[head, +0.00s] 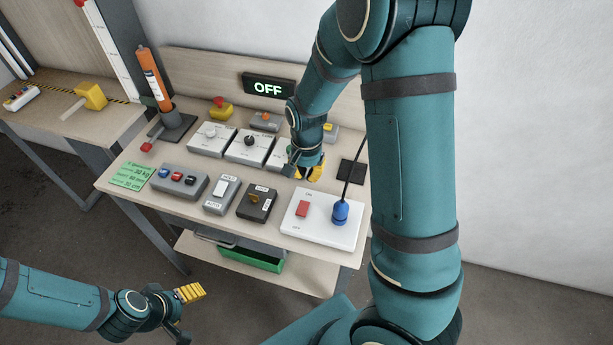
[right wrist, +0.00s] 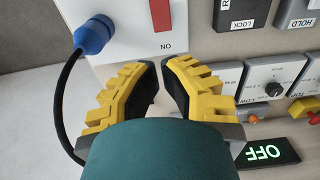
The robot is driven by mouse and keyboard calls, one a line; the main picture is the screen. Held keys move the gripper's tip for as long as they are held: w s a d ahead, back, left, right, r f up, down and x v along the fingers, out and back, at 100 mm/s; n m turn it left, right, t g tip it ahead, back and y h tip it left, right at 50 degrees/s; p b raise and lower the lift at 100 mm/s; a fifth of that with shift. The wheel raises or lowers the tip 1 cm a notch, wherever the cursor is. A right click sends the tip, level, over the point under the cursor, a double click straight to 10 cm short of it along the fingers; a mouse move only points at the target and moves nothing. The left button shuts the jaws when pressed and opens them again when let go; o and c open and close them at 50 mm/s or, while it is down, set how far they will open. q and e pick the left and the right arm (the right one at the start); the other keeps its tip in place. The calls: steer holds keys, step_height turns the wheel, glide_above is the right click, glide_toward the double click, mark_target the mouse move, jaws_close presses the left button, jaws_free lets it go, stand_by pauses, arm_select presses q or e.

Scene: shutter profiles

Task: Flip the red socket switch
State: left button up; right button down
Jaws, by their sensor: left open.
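The red socket switch (head: 302,208) is a red rocker on a white socket plate (head: 335,233) at the front right of the workbench. It also shows in the right wrist view (right wrist: 160,13), at the top edge, with "ON" printed below it there. A blue plug (head: 340,211) with a black cable sits in the plate beside the switch. My right gripper (head: 309,172) is above the bench behind the plate; in the right wrist view its yellow fingertips (right wrist: 160,66) are slightly apart, empty, and short of the switch. My left gripper (head: 188,305) is open and empty at the lower left, away from the bench.
A display (head: 268,85) at the back reads OFF. Several switch boxes stand left of the plate, including a black selector box (head: 257,204) and a grey rocker box (head: 221,195). An orange tube (head: 154,80) stands at the back left. A green tray (head: 238,258) is below the bench.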

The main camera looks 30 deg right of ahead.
mark_target(307, 202)
step_height(307, 202, down, 12)
steer(key=shift+w+r+b, duration=0.1)
steer(key=shift+b, duration=0.2)
stand_by(0.3)
steer(key=shift+f+g+y+b, duration=0.3)
steer(key=shift+f+b, duration=0.1)
steer(key=shift+r, duration=0.2)
steer(key=shift+r+p, duration=0.65)
steer(key=shift+r, duration=0.05)
steer(key=shift+r, duration=0.1)
